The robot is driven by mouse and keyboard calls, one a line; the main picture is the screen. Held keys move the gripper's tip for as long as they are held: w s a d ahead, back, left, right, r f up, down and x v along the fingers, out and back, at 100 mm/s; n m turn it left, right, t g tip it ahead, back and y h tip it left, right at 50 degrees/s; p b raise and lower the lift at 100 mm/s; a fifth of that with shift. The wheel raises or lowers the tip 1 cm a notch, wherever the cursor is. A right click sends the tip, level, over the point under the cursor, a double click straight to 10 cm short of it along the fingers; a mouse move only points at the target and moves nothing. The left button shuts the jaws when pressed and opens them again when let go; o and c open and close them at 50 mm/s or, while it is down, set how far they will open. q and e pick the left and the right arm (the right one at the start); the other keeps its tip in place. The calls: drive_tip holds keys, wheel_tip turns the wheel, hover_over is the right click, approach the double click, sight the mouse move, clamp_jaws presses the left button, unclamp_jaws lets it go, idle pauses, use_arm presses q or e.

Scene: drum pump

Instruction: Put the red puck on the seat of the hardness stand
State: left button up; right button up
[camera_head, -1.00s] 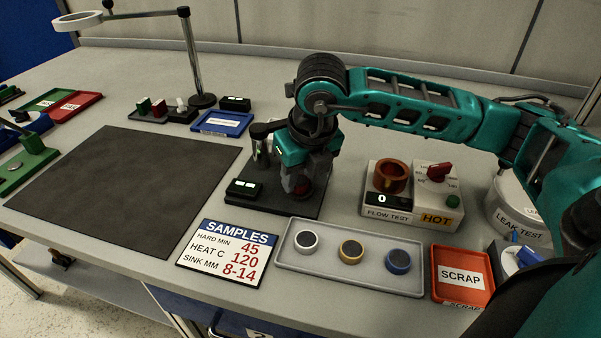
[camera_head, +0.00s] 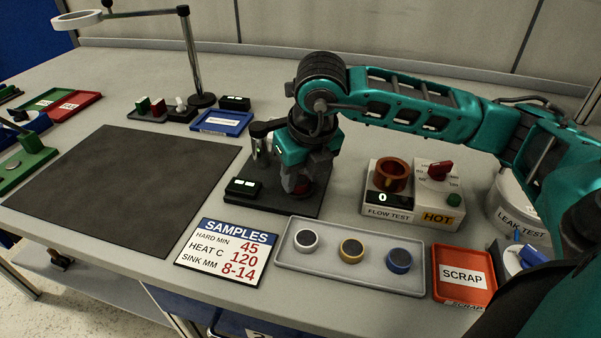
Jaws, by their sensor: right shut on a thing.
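The hardness stand has a black base (camera_head: 277,201), an upright post at its back left and a small display (camera_head: 243,187) at its front left. My right gripper (camera_head: 300,187) is over the right part of this base, pointing down. It is shut on the red puck (camera_head: 304,189), of which only a small red part shows between and beside the fingers. The gripper hides the stand's seat, so I cannot tell whether the puck touches it. My left gripper is not in view.
A grey tray (camera_head: 345,280) with a white, a yellow and a blue ringed puck lies in front. The flow test unit (camera_head: 388,213) stands to the right, with the scrap bin (camera_head: 462,275) nearer. A samples card (camera_head: 228,252) lies front left. The dark mat (camera_head: 125,185) is clear.

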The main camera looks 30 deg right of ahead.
sight(301, 181)
drive_tip(key=o, duration=1.1)
drive_tip(key=shift+o, duration=0.3)
drive_tip(key=shift+o, duration=1.2)
drive_tip(key=shift+r+p, duration=2.55)
drive_tip(key=shift+r, duration=1.45)
